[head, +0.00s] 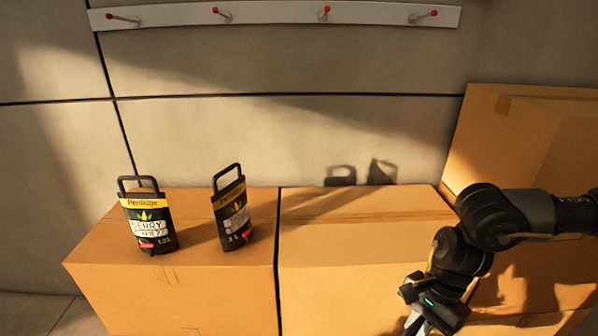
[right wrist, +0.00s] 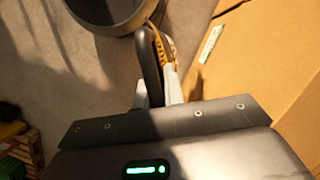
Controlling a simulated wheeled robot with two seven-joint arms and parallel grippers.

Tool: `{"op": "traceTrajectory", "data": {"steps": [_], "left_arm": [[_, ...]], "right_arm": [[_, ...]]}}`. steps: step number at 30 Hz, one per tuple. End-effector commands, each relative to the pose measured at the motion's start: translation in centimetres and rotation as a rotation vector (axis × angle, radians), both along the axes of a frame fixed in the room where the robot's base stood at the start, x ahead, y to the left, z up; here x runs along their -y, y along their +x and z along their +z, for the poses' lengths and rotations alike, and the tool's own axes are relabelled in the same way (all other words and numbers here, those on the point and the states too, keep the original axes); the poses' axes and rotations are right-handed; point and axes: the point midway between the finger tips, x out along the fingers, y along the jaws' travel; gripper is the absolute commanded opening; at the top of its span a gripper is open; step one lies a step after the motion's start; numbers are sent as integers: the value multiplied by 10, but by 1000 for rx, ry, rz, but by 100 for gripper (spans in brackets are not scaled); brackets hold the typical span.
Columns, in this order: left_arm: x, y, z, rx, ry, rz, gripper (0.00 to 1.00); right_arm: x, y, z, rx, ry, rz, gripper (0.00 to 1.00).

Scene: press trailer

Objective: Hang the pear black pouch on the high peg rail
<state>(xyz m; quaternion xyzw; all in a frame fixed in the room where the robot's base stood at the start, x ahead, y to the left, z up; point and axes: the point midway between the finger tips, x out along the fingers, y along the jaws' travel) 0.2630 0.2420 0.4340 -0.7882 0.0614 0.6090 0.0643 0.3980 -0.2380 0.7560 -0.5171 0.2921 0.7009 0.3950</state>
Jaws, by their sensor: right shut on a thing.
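The high peg rail (head: 275,15) is a pale strip on the wall with several red-tipped pegs, all bare. My right gripper (head: 415,325) is low at the right, by the head view's bottom edge. In the right wrist view my right gripper (right wrist: 158,90) is shut on a dark looped handle (right wrist: 149,65) with a yellow band beside it. This looks like a black pouch; its label is not readable and most of it is hidden. My left gripper is not in view.
A black berry pouch (head: 148,220) and another black pouch (head: 232,210), its flavour unreadable, stand on the left cardboard box (head: 180,290). The middle box (head: 350,270) has a clear top. A taller box (head: 530,140) stands at the right against the wall.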

Motion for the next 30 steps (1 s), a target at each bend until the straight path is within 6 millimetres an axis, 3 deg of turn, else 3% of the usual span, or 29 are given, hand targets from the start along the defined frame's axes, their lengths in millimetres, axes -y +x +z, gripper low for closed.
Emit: {"op": "traceTrajectory", "data": {"steps": [9, 19, 30], "left_arm": [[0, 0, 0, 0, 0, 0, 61], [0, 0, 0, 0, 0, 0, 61], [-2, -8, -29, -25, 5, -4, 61]], "right_arm": [[-12, 35, 51, 5, 1, 102, 0], [-19, 56, 94, 3, 3, 127, 0], [-19, 55, 107, 1, 4, 128, 0]]}}
